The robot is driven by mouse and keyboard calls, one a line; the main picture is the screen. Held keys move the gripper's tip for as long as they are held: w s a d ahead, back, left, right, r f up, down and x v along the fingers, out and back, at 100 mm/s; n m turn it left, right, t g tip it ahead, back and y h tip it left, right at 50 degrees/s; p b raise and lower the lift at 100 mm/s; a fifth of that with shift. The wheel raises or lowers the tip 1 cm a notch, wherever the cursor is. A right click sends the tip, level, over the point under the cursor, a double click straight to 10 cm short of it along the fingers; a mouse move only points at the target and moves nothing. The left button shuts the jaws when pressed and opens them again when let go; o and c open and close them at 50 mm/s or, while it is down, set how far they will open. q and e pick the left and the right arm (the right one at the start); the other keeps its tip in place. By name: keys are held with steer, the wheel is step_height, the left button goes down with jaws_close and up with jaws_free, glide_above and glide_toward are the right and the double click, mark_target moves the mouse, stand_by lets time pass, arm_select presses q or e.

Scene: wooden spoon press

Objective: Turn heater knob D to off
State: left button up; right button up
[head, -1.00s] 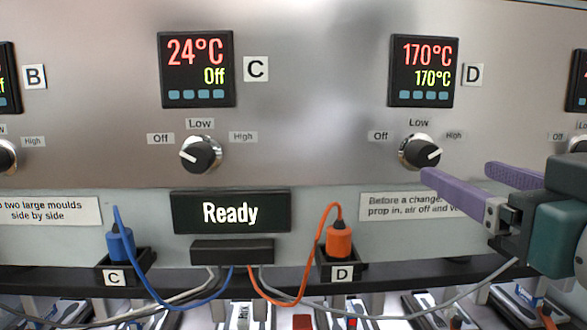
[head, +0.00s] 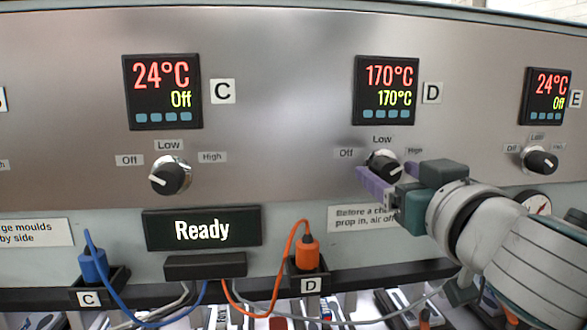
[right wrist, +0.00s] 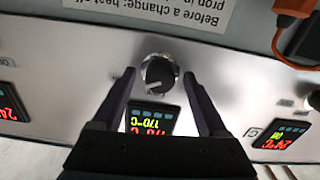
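Heater knob D (head: 384,162) is a round black knob with a white pointer, on the steel panel under display D (head: 386,90). The display reads 170°C in red over 170°C in green. The knob also shows in the right wrist view (right wrist: 158,70), which is upside down; its pointer is turned toward High. My right gripper (head: 386,171) has purple fingers and is at the knob. In the right wrist view the fingers (right wrist: 159,76) are apart, one on each side of the knob, with gaps visible. My left gripper is not in view.
Knob C (head: 170,176) is to the left and knob E (head: 540,160) to the right. An orange plug (head: 308,252) with its cable sits in holder D below, and a blue plug (head: 93,265) in holder C. A "Ready" screen (head: 202,228) is between.

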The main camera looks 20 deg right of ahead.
jaws_close()
stand_by(0.4)
steer(key=n, duration=0.5)
steer(key=shift+n+p, duration=0.3)
steer(key=shift+n, duration=0.1)
steer(key=n+p, duration=0.1)
steer(key=n, duration=0.5)
steer(key=shift+r, duration=0.1)
steer(key=n+p, duration=0.1)
steer(key=n, duration=0.5)
steer(key=shift+n+p, duration=0.3)
steer(key=shift+n, duration=0.1)
steer(key=n+p, duration=0.1)
steer(key=n, duration=0.2)
steer(key=shift+n, duration=1.1)
